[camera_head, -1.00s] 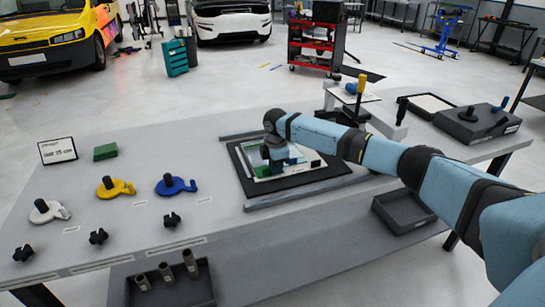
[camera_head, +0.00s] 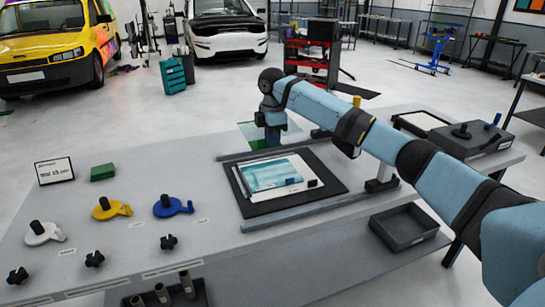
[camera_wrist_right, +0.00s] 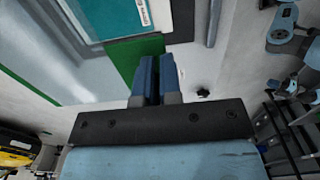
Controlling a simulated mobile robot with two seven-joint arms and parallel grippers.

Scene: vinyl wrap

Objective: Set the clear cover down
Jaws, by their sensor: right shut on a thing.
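My right gripper (camera_head: 272,128) is shut on the green edge of the clear cover (camera_head: 258,143), which it holds beyond the back rail of the black mat (camera_head: 257,207). In the right wrist view, the fingers (camera_wrist_right: 157,80) close on the green border of the clear cover (camera_wrist_right: 122,62), and the see-through panel spreads to the left. I cannot tell whether the cover touches the table. A white and teal printed sheet (camera_head: 270,176) lies uncovered on the mat. My left gripper is not in view.
Grey rails (camera_head: 290,217) flank the mat. White, yellow (camera_head: 106,210) and blue (camera_head: 170,207) handled pieces, black knobs and a green block (camera_head: 103,172) stand to the left. A dark tray (camera_head: 405,228) is at lower right. Bare table lies between the pieces and the mat.

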